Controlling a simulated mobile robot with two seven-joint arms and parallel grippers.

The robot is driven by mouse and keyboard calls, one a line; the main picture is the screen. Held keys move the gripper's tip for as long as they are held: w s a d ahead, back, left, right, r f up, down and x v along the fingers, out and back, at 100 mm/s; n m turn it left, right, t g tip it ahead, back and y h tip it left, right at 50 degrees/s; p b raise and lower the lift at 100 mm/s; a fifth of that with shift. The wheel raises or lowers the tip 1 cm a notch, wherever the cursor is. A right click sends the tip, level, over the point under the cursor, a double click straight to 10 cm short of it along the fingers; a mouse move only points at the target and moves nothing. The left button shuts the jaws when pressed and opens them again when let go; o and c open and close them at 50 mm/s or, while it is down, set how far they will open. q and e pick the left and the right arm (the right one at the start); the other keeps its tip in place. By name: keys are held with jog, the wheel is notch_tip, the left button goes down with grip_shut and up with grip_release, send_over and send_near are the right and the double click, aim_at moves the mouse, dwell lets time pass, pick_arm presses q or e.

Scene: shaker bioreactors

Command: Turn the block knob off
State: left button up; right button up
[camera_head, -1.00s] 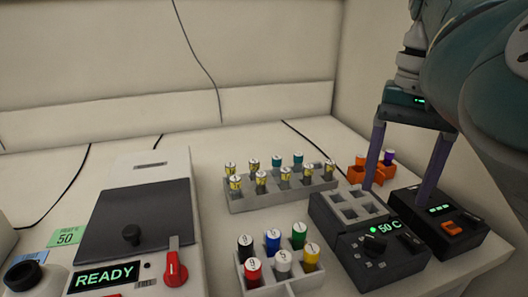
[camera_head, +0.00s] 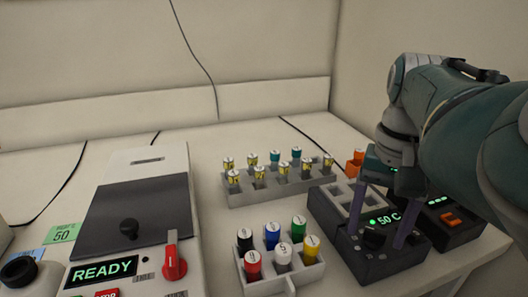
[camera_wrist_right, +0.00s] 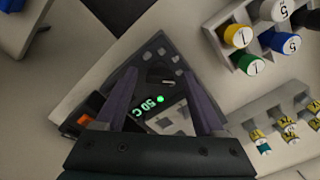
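The dark heating block (camera_head: 388,264) stands at the right of the bench, with a lit green "50 C" display (camera_head: 384,219). Its black block knob (camera_head: 374,238) is on the front face, just below and left of the display. The block also shows in the right wrist view (camera_wrist_right: 160,55), with the knob (camera_wrist_right: 168,81) past the display. My right gripper (camera_head: 377,240) is open, pointing down, its two purple fingers on either side of the knob. I cannot tell whether they touch it. My left gripper is not in view.
A second dark device with an orange switch (camera_head: 450,218) stands right of the block. A rack of coloured-cap vials (camera_head: 281,282) is to the left; a longer vial rack (camera_head: 262,194) is behind. A machine reading "READY" (camera_head: 103,270) with a red knob (camera_head: 173,262) stands further left.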

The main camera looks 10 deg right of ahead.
grip_shut()
dwell(0.3)
